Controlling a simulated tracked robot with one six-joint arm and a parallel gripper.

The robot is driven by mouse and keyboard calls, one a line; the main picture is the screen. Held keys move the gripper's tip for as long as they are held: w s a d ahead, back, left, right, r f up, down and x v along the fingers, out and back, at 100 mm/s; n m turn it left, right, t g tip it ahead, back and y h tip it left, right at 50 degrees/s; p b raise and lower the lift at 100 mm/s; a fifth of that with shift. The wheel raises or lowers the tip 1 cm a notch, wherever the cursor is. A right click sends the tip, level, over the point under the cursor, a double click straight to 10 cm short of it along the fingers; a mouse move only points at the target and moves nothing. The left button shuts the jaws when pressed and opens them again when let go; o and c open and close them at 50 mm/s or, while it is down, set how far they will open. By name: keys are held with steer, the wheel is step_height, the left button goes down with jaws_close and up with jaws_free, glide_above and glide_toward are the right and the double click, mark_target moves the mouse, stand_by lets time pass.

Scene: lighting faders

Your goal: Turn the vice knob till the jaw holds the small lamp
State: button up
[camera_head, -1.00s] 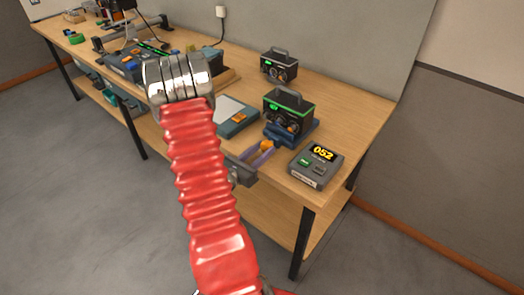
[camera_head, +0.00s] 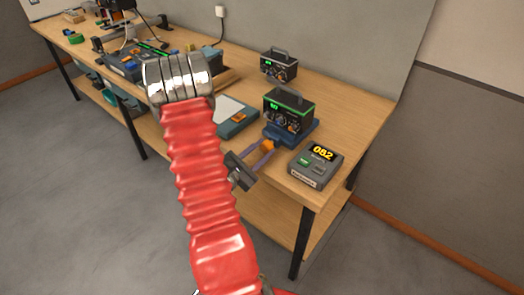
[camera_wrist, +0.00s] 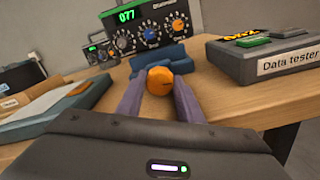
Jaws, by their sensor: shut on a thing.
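An orange knob (camera_head: 267,146) sits at the front of a blue vice-like base (camera_head: 303,133) near the table's front edge. In the wrist view the knob (camera_wrist: 159,81) is between the two purple fingers of my gripper (camera_wrist: 158,88), which is shut on it. The blue base (camera_wrist: 175,54) is just behind the knob. My gripper (camera_head: 262,152) reaches in over the front edge in the head view. I cannot make out a small lamp or the jaw gap in either view.
A black box with a green display (camera_head: 288,112) stands at the blue base. A grey data tester (camera_head: 316,164) is close on the right. A flat blue-grey device (camera_head: 238,118) lies to the left. Another black box (camera_head: 278,66) stands behind.

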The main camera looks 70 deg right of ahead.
steer(key=o, duration=1)
steer(key=shift+o, duration=0.3)
steer(key=shift+f, duration=0.1)
steer(key=shift+s+a+f, duration=0.1)
steer(key=shift+n, duration=0.4)
